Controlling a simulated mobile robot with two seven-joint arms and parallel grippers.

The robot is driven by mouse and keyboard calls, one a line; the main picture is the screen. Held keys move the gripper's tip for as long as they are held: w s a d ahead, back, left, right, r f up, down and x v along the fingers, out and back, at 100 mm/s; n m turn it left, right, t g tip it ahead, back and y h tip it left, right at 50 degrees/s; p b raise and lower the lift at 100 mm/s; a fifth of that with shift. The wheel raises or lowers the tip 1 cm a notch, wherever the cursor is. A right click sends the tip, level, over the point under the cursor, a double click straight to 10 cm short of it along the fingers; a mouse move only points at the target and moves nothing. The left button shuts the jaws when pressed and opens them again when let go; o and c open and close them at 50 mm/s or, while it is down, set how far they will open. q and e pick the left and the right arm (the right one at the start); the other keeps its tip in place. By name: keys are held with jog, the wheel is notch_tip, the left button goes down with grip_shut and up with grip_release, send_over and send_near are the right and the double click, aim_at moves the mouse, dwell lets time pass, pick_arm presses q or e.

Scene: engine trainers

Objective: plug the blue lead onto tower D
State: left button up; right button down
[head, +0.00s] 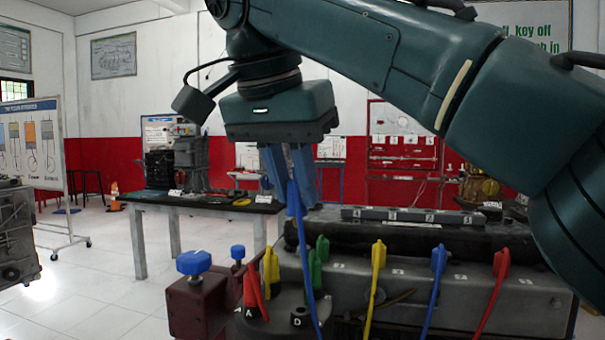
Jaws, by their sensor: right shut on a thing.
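My right gripper (288,180) comes down from the upper middle on my dark green arm. Its blue fingers are shut on the blue lead (294,203), near the lead's upper end. The lead's cable hangs down in front of the engine (450,310) and passes close to tower D. Tower D (300,318) is a short black post with a white D label, at the bottom middle; its top looks bare. The held end is well above it and apart from it. My left gripper is not in view.
Red (250,291), yellow (271,266) and green (316,266) boots stand around tower D. Yellow (378,256), blue (438,261) and red (501,264) boots stand along the engine. Two blue knobs (193,263) stand at left. A dark-topped table (140,197) is behind.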

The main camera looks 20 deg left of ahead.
aim_at(293, 205)
jog(key=shift+f+b, duration=1.15)
jog(key=shift+f, duration=0.5)
jog(key=shift+f+b, duration=0.35)
jog(key=shift+f, duration=0.35)
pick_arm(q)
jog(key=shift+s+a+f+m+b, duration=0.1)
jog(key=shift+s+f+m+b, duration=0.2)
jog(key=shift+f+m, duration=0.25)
pick_arm(e)
jog(key=shift+s+a+f, duration=0.1)
jog(key=shift+f, duration=0.1)
jog(key=shift+r, duration=0.1)
jog(key=shift+w+d+r+p, duration=0.1)
jog(key=shift+w+d+p, duration=0.1)
jog(key=shift+d+p, duration=0.15)
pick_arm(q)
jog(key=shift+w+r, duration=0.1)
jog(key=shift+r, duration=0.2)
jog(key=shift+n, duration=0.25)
